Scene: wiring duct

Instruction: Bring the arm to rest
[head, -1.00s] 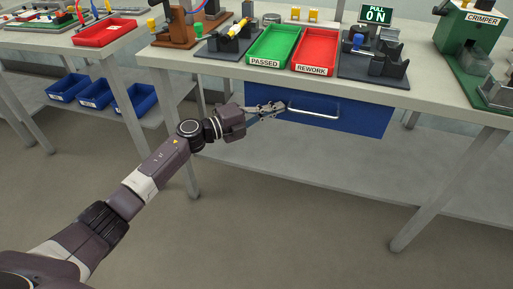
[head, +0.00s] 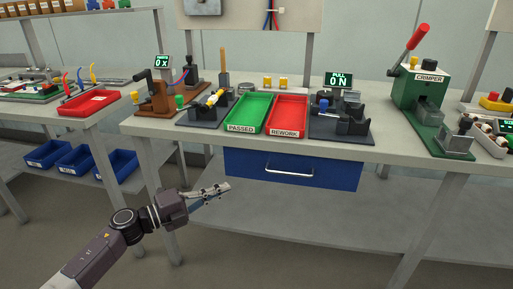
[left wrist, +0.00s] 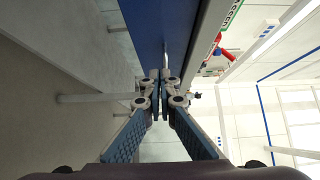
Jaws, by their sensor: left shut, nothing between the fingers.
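My left gripper (head: 212,193) is shut and empty in the head view. It hangs in front of the workbench, below the tabletop and to the left of the blue drawer (head: 320,172), apart from the drawer's handle (head: 289,171). In the left wrist view my left gripper (left wrist: 160,78) shows with its fingertips together and nothing between them. The blue drawer front (left wrist: 148,30) stands ahead of it there. My right gripper is in neither view.
The workbench top (head: 205,150) carries a green PASSED tray (head: 248,113), a red REWORK tray (head: 288,115), dark fixtures and a green crimper (head: 420,92). Blue bins (head: 75,158) sit on a lower shelf at left. The floor before the bench is clear.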

